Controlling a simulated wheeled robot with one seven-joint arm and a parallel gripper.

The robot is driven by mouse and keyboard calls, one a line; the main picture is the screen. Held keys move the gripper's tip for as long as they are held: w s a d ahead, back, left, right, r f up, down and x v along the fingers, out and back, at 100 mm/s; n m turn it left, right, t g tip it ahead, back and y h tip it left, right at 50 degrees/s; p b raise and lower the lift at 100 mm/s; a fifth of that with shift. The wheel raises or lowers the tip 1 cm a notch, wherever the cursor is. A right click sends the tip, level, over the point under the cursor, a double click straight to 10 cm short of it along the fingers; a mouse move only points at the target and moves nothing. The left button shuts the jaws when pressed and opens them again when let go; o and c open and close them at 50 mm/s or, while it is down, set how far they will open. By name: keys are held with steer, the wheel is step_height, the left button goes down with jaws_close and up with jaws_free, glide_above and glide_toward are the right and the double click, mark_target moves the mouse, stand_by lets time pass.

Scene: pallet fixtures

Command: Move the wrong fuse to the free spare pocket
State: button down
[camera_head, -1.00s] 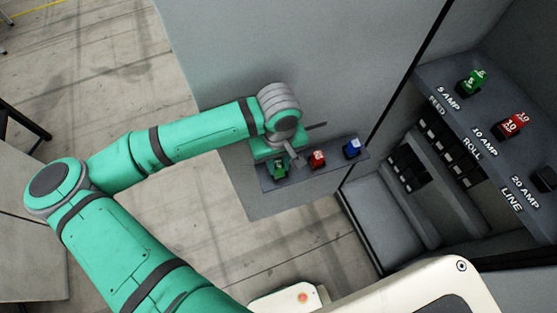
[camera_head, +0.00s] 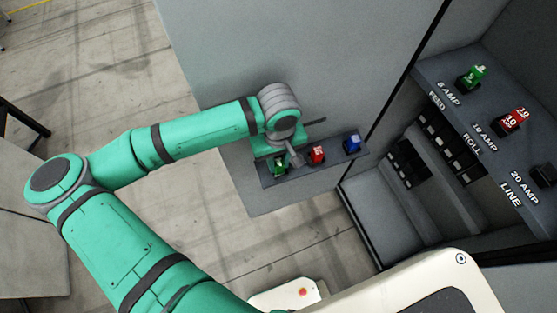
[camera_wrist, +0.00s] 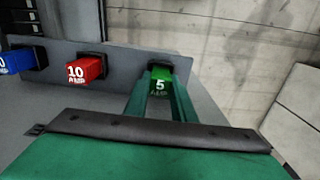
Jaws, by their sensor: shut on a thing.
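A green 5 AMP fuse (camera_wrist: 160,82) sits at the end of the spare rack (camera_wrist: 125,58) in the wrist view, against a black pocket. My gripper (camera_wrist: 161,74) is shut on it, with one green finger on each side. In the head view this green fuse (camera_head: 279,164) is at the rack's left end, partly hidden by my wrist. A red 10 AMP fuse (camera_head: 317,155) and a blue fuse (camera_head: 351,142) stand beside it. In the cabinet, a green fuse (camera_head: 473,77) is at 5 AMP FEED and a red fuse (camera_head: 511,120) at 10 AMP ROLL. The 20 AMP LINE socket (camera_head: 544,175) shows no fuse.
The rack is on a large grey panel (camera_head: 300,60), whose edge borders the open cabinet at right. Rows of black modules (camera_head: 450,145) sit inside the cabinet. Concrete floor (camera_head: 90,90) lies left of the panel.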

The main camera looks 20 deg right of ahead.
mark_target(278, 162)
steer(key=shift+f, duration=0.1)
steer(key=c, duration=1.4)
jaws_free()
step_height(278, 162, up, 11)
steer(key=shift+f, duration=0.1)
